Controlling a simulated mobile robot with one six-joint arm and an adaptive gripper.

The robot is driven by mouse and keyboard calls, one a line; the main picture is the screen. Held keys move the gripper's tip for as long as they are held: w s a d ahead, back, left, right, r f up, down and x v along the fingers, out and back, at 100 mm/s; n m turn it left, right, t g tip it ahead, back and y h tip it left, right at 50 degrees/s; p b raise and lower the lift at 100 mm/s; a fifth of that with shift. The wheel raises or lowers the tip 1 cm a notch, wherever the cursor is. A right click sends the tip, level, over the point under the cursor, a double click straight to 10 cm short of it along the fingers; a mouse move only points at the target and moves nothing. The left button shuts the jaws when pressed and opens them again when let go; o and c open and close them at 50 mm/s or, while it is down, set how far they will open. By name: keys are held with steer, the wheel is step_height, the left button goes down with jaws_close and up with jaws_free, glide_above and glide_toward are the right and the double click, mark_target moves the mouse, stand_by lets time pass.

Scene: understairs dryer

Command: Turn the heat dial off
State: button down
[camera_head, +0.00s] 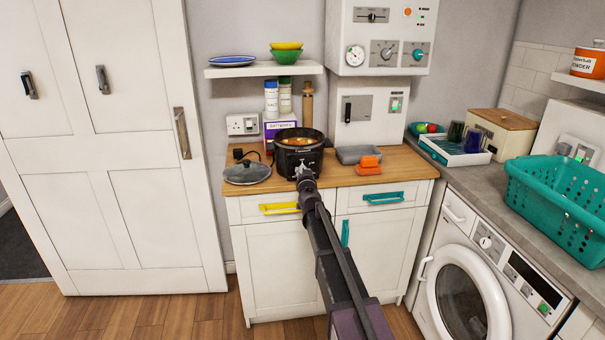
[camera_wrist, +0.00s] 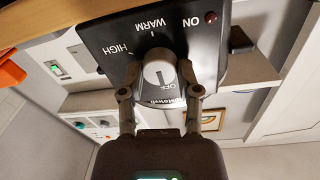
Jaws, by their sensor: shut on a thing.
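The heat dial (camera_wrist: 160,72) is a pale grey round knob on the black control panel (camera_wrist: 118,30) of a slow cooker. My gripper (camera_wrist: 161,93) is shut on the dial, one finger on each side. In the head view the black slow cooker (camera_head: 312,156) holds orange food, and my gripper (camera_head: 304,174) is at its front, hiding the dial.
A glass lid (camera_head: 247,173) lies left of the cooker on the wooden counter (camera_head: 400,165). A grey tray (camera_head: 358,154) and an orange object (camera_head: 368,165) lie right. A red indicator (camera_wrist: 210,17) sits beside ON. A shelf (camera_head: 265,70) hangs above.

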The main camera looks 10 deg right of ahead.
steer(key=shift+c, duration=1.5)
jaws_free()
steer(key=shift+s, duration=0.1)
steer(key=s, duration=1.1)
steer(key=shift+s+a, duration=0.3)
steer(key=shift+s, duration=0.1)
